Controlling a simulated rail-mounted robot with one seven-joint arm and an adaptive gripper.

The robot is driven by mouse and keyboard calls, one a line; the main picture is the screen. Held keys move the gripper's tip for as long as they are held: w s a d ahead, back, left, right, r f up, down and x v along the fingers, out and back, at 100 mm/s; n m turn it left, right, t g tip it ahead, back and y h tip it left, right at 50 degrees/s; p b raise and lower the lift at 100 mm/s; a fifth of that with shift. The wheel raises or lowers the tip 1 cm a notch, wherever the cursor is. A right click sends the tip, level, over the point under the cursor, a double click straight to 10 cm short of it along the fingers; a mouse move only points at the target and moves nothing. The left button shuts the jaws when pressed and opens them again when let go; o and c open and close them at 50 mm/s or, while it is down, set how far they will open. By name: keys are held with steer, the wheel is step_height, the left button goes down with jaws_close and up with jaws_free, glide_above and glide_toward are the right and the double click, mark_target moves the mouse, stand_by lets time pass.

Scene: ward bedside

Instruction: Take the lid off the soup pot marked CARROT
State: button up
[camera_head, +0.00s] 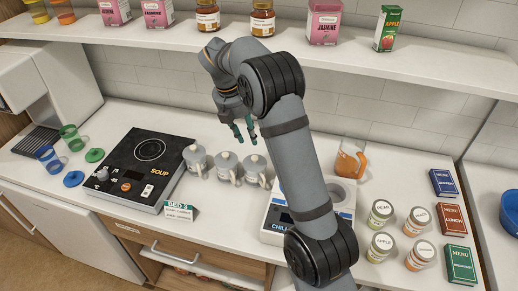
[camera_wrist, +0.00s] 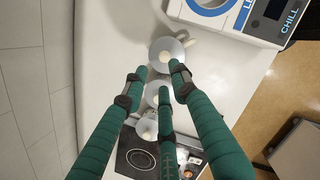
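Three pale grey lidded soup pots stand in a row on the counter: a left pot (camera_head: 195,158), a middle pot (camera_head: 228,168) and a right pot (camera_head: 256,171). I cannot read any marking on them, so I cannot tell which is CARROT. My gripper (camera_head: 244,132) is above the middle and right pots, with its green fingers apart and nothing between them. In the wrist view my gripper (camera_wrist: 157,78) is spread over the row.
A black SOUP hotplate (camera_head: 150,150) stands left of the pots, with a BED 3 card (camera_head: 180,210) in front. A CHILL unit (camera_head: 278,218), an orange jug (camera_head: 350,160) and several small jars (camera_head: 382,212) are to the right. A loaded shelf (camera_head: 400,64) runs above.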

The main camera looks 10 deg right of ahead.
glide_above(255, 157)
steer(key=a, duration=0.1)
step_height(255, 157, down, 4)
steer(key=shift+s+a+f, duration=0.1)
steer(key=shift+s+f, duration=0.05)
steer(key=shift+f, duration=0.1)
steer(key=shift+s+a+p+x, duration=0.15)
steer(key=shift+p+x, duration=0.1)
steer(key=shift+x, duration=1.1)
steer(key=shift+s+a+p+x, duration=0.15)
steer(key=shift+p+x, duration=0.1)
steer(key=shift+x, duration=1.1)
steer(key=shift+s, duration=0.1)
steer(key=shift+c, duration=0.9)
jaws_close()
